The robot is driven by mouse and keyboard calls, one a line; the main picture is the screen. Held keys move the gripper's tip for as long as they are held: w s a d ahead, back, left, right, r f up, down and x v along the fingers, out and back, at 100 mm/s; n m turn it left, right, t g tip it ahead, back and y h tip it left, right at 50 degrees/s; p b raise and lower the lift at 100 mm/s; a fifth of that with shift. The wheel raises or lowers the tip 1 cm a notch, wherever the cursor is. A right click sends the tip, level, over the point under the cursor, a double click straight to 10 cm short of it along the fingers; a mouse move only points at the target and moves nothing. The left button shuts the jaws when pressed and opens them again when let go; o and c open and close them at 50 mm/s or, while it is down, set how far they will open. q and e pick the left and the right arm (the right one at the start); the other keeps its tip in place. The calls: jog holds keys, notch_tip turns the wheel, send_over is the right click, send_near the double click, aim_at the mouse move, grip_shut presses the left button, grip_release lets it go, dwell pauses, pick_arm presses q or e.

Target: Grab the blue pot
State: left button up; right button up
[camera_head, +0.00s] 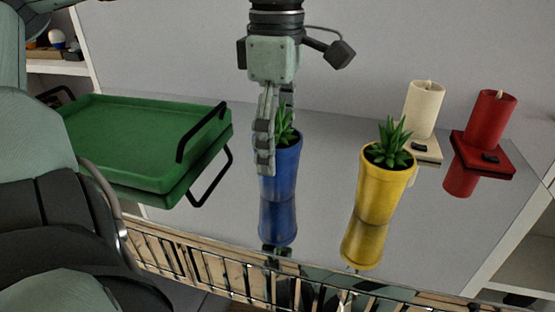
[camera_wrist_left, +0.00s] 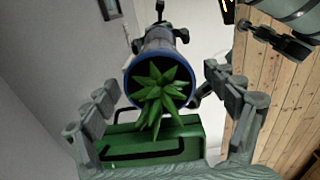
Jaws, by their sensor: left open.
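The blue pot (camera_head: 288,175) with a green spiky plant stands upright on a glossy grey table. My left gripper (camera_head: 277,135) hangs above and around it in the head view, fingers pointing down. One finger covers the pot's left side; the other is partly hidden behind the plant. In the left wrist view the blue pot (camera_wrist_left: 157,40) appears between the two open fingers of the left gripper (camera_wrist_left: 162,82), with gaps on both sides. Contact is not visible.
A yellow pot (camera_head: 380,195) with a plant stands right of the blue pot. A cream candle (camera_head: 424,108) and a red candle (camera_head: 490,118) stand behind on square bases. A green tray (camera_head: 140,135) with black handles is at left. The wall (camera_head: 370,60) is close behind.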

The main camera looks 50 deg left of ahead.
pick_arm(q)
jog(key=c, duration=1.7)
jog(key=shift+o, duration=0.2)
jog(key=shift+r, duration=0.1)
